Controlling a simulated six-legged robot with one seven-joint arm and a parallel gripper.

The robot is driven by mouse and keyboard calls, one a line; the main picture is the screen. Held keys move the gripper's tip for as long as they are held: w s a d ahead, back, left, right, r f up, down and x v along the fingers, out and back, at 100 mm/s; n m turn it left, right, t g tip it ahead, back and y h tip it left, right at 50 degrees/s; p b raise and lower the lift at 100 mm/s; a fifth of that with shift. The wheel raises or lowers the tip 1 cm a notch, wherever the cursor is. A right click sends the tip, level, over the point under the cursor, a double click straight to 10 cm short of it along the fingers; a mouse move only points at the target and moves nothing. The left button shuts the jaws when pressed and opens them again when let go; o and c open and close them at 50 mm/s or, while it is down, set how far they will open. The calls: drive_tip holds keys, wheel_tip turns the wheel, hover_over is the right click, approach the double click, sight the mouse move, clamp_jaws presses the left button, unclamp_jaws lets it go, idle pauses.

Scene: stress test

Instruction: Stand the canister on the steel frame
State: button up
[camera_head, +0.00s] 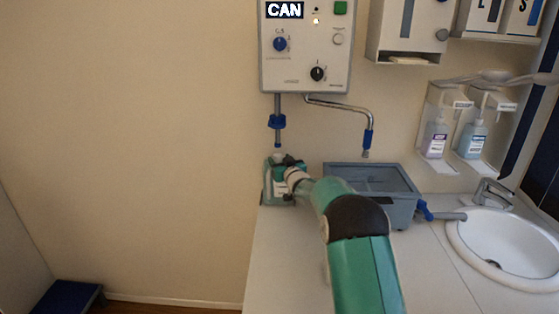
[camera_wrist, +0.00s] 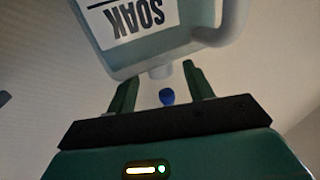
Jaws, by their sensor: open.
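The canister (camera_wrist: 165,45) is pale teal with a white label reading SOAK, upside down in the wrist view. Its handle is at the right and its neck points toward my gripper (camera_wrist: 160,76). The two dark green fingers are apart, on either side of the neck; I cannot tell whether they touch it. In the head view, a small teal canister (camera_head: 270,186) stands at the counter's back left edge, partly hidden by my gripper (camera_head: 287,170). I cannot make out a steel frame for certain.
A wall unit marked CAN (camera_head: 305,50) hangs above, with a blue-collared pipe (camera_head: 277,122) over the canister. A grey basin (camera_head: 400,212) stands right of it, then a white sink (camera_head: 500,245). Soap dispensers (camera_head: 435,138) hang at the right. The counter's front left (camera_head: 285,265) is clear.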

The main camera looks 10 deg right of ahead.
drive_tip(key=s+d+r+m+g+h, duration=0.15)
drive_tip(key=s+r, duration=0.25)
drive_tip(key=s, duration=0.4)
drive_tip(key=s+r+g+h, duration=0.1)
drive_tip(key=s+r+g, duration=0.15)
drive_tip(key=s, duration=0.65)
drive_tip(key=s+d+r+m+g+h, duration=0.1)
drive_tip(key=s+r+h, duration=0.1)
drive_tip(key=s+r, duration=0.45)
drive_tip(key=s+a+f+g, duration=0.1)
drive_tip(key=s+f+g, duration=0.1)
drive_tip(key=s, duration=1)
drive_tip(key=s+a+f+g, duration=0.1)
drive_tip(key=s+f+g, duration=0.1)
drive_tip(key=s, duration=1)
drive_tip(key=s+f+g+y, duration=0.1)
drive_tip(key=s+f+g, duration=0.2)
drive_tip(key=s, duration=1)
drive_tip(key=shift+a+f, duration=0.4)
drive_tip(key=shift+f, duration=0.05)
